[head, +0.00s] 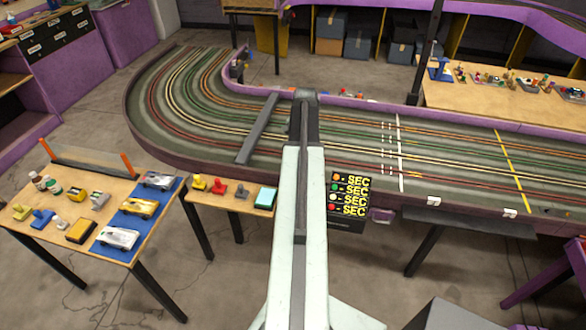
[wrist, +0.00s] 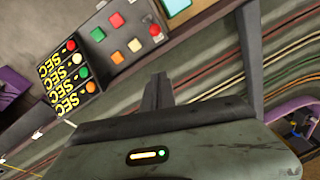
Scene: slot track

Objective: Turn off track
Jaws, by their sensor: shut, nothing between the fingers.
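The slot track (head: 270,120) runs across the head view, with coloured lanes and a purple rim. A dark timer box (head: 350,195) with yellow "SEC" readouts stands at its near edge, right of my arm. In the wrist view the timer box (wrist: 70,78) is at upper left. Beside it, a dark control panel (wrist: 122,38) carries red, green and orange buttons; my arm hides it in the head view. My gripper (wrist: 157,90) is shut and empty, below the panel in the wrist view and apart from it. In the head view my gripper (head: 305,95) shows over the track.
A grey bar (head: 258,128) crosses the track left of my arm. A wooden table (head: 100,235) with model cars stands at left. A small shelf (head: 230,203) with coloured pieces adjoins the track's near edge. A wooden bench (head: 480,108) with small items stands behind at right.

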